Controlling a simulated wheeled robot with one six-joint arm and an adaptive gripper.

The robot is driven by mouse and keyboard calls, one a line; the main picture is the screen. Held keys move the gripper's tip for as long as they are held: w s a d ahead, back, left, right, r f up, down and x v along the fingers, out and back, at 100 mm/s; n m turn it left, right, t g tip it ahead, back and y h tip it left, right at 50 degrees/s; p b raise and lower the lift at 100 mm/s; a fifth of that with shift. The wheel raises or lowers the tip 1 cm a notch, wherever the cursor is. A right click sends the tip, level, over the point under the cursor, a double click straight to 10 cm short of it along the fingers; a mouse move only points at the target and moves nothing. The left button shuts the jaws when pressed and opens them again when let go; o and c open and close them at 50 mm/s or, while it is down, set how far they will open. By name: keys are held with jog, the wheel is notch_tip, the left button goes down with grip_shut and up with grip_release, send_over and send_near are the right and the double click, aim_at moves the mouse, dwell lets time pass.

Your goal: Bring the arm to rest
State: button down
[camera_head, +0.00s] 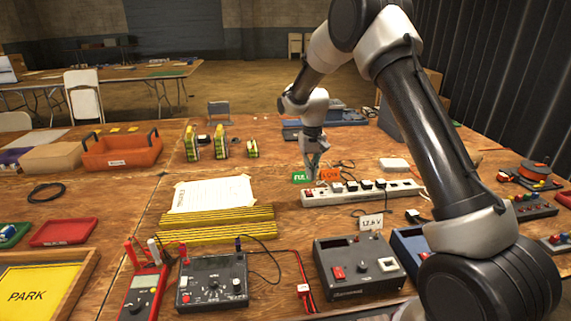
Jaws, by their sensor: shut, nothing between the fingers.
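My arm reaches in from the right side of the head view and bends down over the table. My gripper (316,160) points down above the middle of the wooden table (135,205), close to the green and orange labels. Its fingers are small in the picture and look closed, with nothing seen between them. A white power strip (345,195) with several black plugs lies just in front of and to the right of the gripper. I cannot tell the exact gap between the fingertips and the labels.
A black meter box (212,282), a grey charger box (358,268) and a red multimeter (143,293) stand along the front. An orange tote (121,153) stands at the back left. Cables trail around the power strip.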

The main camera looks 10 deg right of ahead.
jog(key=s+d+r+t, duration=0.1)
jog(key=s+d+r, duration=0.4)
jog(key=s, duration=0.8)
jog(key=s+d+r+t, duration=0.2)
jog(key=s+d+r, duration=0.2)
jog(key=s+r, duration=0.7)
jog(key=s+d+r+t, duration=0.1)
jog(key=s+d+r, duration=0.4)
jog(key=s, duration=1)
jog(key=shift+s+d+r+m+t, duration=0.3)
jog(key=shift+s+r+t, duration=0.1)
jog(key=shift+r, duration=1.2)
